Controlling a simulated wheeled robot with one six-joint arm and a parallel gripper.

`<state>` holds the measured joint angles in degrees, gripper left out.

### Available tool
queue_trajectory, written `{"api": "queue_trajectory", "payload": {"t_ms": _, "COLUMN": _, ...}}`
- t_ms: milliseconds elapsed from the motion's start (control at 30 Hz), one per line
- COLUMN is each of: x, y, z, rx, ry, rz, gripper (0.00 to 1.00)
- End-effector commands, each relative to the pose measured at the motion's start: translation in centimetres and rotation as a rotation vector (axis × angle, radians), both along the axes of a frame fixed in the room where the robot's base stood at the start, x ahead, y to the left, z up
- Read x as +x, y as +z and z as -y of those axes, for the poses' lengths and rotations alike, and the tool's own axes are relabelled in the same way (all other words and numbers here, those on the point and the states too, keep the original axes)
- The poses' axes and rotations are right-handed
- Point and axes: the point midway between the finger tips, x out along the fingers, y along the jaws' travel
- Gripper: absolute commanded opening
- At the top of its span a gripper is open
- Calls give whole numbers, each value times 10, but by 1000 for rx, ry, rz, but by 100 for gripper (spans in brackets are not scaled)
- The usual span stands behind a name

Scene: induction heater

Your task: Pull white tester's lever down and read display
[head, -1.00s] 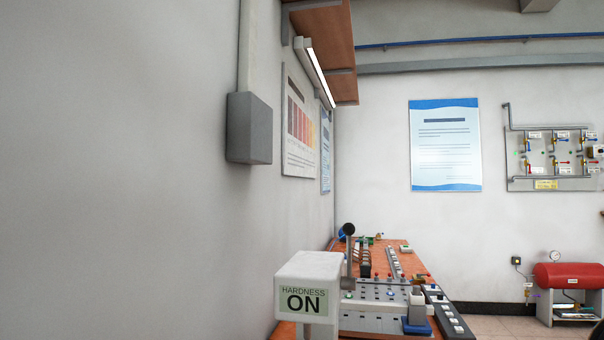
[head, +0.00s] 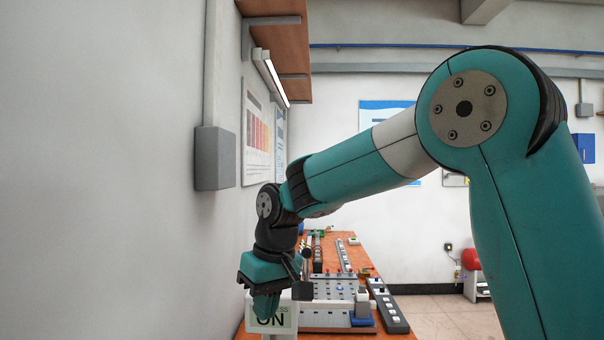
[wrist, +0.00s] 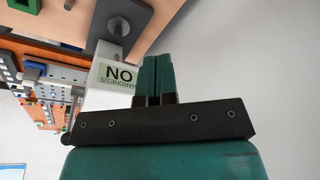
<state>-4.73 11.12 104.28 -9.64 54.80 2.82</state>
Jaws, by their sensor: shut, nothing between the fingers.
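The white tester (head: 288,325) stands at the near end of the bench in the head view, partly hidden behind my gripper. Its display reads "HARDNESS ON", partly covered there. The display (wrist: 118,75) shows upside down in the wrist view on the white housing, with the same words. The lever's dark ball knob (head: 306,254) is up, just right of my gripper; its shaft is largely hidden. My gripper (head: 266,308) points down in front of the tester's left part. In the wrist view my gripper (wrist: 155,68) has its teal fingers together and empty, beside the display. Contact with the tester cannot be told.
The orange bench (head: 328,250) runs away behind the tester, with a grey control panel (head: 335,288) and a dark button strip (head: 390,308) on it. A grey wall box (head: 215,158) and an overhead shelf (head: 285,40) are on the left.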

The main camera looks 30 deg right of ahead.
Motion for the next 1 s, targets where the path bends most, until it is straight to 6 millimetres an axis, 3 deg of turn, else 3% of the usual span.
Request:
{"api": "queue_trajectory", "payload": {"t_ms": 33, "x": 36, "y": 42, "z": 20, "rx": -23, "ry": -79, "rz": 1, "gripper": 0}}
{"api": "queue_trajectory", "payload": {"t_ms": 100, "x": 81, "y": 71, "z": 52, "rx": -51, "ry": -198, "rz": 5, "gripper": 0}}
{"api": "queue_trajectory", "payload": {"t_ms": 200, "x": 133, "y": 102, "z": 98, "rx": -80, "ry": -366, "rz": 7, "gripper": 0}}
{"api": "queue_trajectory", "payload": {"t_ms": 333, "x": 176, "y": 127, "z": 152, "rx": -94, "ry": -558, "rz": 7, "gripper": 0}}
{"api": "queue_trajectory", "payload": {"t_ms": 500, "x": 200, "y": 138, "z": 197, "rx": -92, "ry": -721, "rz": 7, "gripper": 0}}
{"api": "queue_trajectory", "payload": {"t_ms": 600, "x": 205, "y": 138, "z": 209, "rx": -88, "ry": -767, "rz": 8, "gripper": 0}}
{"api": "queue_trajectory", "payload": {"t_ms": 767, "x": 206, "y": 126, "z": 214, "rx": -87, "ry": -785, "rz": 7, "gripper": 0}}
{"api": "queue_trajectory", "payload": {"t_ms": 1000, "x": 206, "y": 87, "z": 213, "rx": -87, "ry": -783, "rz": 10, "gripper": 0}}
